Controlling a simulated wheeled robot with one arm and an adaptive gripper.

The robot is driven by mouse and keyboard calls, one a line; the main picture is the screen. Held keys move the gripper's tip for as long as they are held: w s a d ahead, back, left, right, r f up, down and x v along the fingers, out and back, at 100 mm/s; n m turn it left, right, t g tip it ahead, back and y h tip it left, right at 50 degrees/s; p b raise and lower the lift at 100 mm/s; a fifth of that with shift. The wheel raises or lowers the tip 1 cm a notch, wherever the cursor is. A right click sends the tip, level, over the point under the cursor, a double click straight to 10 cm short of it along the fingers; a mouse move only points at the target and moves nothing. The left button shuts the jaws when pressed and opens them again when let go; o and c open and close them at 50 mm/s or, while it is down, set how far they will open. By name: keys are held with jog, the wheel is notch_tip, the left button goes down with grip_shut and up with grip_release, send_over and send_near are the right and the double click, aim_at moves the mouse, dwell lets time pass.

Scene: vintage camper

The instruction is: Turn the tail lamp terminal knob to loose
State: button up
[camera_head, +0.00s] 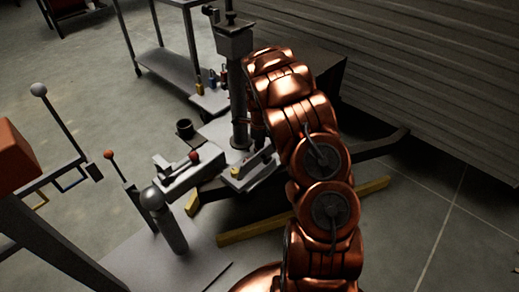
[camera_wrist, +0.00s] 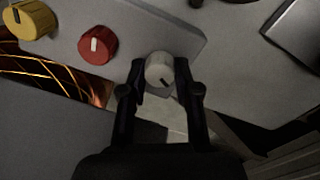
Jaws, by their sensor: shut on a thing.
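In the wrist view, a row of three knobs sits on a grey panel (camera_wrist: 180,30). They are a yellow knob (camera_wrist: 28,18), a red knob (camera_wrist: 97,45) and a white knob (camera_wrist: 158,72). I cannot read any label that tells which knob is the tail lamp terminal. In the head view my copper arm hides most of the gripper.
In the head view, a grey post (camera_head: 238,95) stands close to my arm. A lever with a red ball (camera_head: 110,155) and a rounded grey post (camera_head: 165,220) are at the left. A yellow bar (camera_head: 255,228) lies low in front. A corrugated wall (camera_head: 430,70) is at the right.

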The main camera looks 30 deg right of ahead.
grip_shut()
jog(key=shift+n, duration=0.3)
jog(key=n+p, duration=0.2)
jog(key=n, duration=0.1)
jog(key=shift+a+r+n+p, duration=0.1)
jog(key=shift+a+n+p, duration=0.05)
jog(key=shift+n+p, duration=0.2)
jog(key=n+p, duration=0.1)
jog(key=n, duration=0.3)
jog(key=shift+n, duration=0.25)
jog(key=n+p, duration=0.2)
jog(key=n, duration=0.3)
jog(key=shift+h, duration=0.3)
jog(key=n+p, duration=0.1)
jog(key=n, duration=0.4)
jog(key=shift+n, duration=0.3)
